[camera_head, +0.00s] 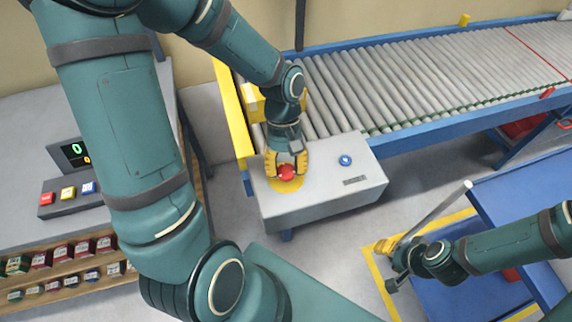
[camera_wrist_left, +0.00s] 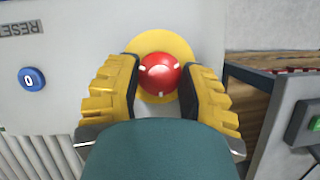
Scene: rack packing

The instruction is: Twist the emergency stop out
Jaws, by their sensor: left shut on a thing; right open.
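The emergency stop is a red mushroom button (camera_head: 286,172) on a round yellow plate (camera_head: 285,187), set in the grey control box. My left gripper (camera_head: 287,163) comes down over it with its yellow fingers on either side. In the left wrist view the red button (camera_wrist_left: 160,74) sits between the two finger pads of the left gripper (camera_wrist_left: 163,85), which is shut on it. White marks show on the button's face. My right gripper (camera_head: 389,266) is open and empty, low at the right beside the blue cart.
The grey box (camera_head: 325,206) also carries a blue button (camera_head: 345,160) with a RESET label (camera_head: 355,181). A roller conveyor (camera_head: 420,75) runs behind it. A bench with coloured buttons (camera_head: 68,194) stands at left. A blue cart (camera_head: 520,215) stands at right.

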